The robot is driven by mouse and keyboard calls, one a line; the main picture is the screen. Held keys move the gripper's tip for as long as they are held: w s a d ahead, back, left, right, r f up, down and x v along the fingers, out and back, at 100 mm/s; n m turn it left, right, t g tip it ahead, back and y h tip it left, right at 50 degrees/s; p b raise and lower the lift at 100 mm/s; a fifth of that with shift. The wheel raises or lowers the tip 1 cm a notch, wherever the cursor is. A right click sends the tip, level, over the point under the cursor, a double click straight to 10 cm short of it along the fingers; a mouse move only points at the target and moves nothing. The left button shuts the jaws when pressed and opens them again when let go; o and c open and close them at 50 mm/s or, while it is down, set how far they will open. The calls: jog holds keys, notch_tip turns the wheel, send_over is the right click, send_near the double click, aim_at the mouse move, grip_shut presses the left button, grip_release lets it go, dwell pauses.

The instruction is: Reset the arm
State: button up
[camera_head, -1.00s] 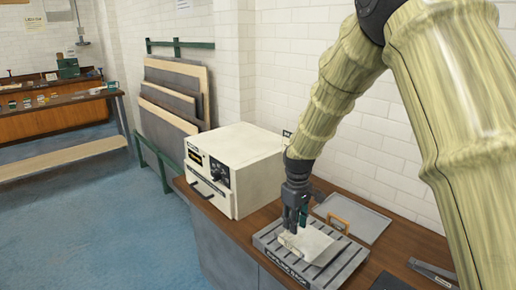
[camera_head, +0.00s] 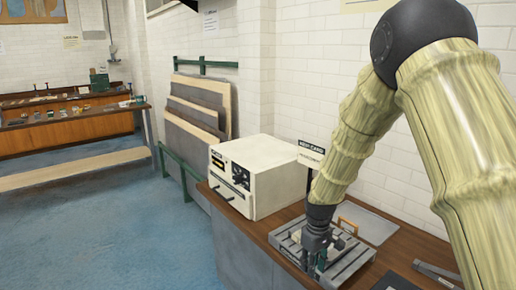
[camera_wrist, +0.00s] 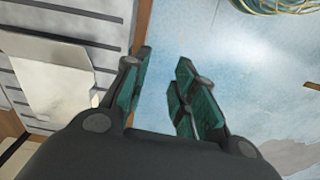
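My gripper (camera_wrist: 158,88) shows in the wrist view with its two green-padded fingers apart and nothing between them. In the head view my gripper (camera_head: 315,262) points down at the front edge of the grey slotted rack (camera_head: 352,262) on the wooden counter. A pale flat card or plate lies on the rack; it shows in the wrist view (camera_wrist: 48,80) to the left of my fingers, apart from them. In the head view my arm and gripper hide much of it. Blue floor lies below the fingers in the wrist view.
A cream box-shaped machine (camera_head: 262,172) with a dark dial stands on the counter left of the rack. A grey tray (camera_head: 372,226) lies behind the rack. A sign (camera_head: 311,152) stands behind the machine. Coiled cable (camera_wrist: 275,5) lies on the floor. The blue floor (camera_head: 110,235) at left is open.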

jog(key=s+d+f+m, duration=0.2)
jog(key=s+f, duration=1.1)
jog(key=s, duration=0.1)
jog(key=s+d+f+m, duration=0.2)
jog(key=s+f+m, duration=0.1)
jog(key=s+f, duration=1.1)
jog(key=s+d+f+m, duration=0.1)
jog(key=s+f+m, duration=0.1)
jog(key=s, duration=1.2)
jog(key=shift+d, duration=0.35)
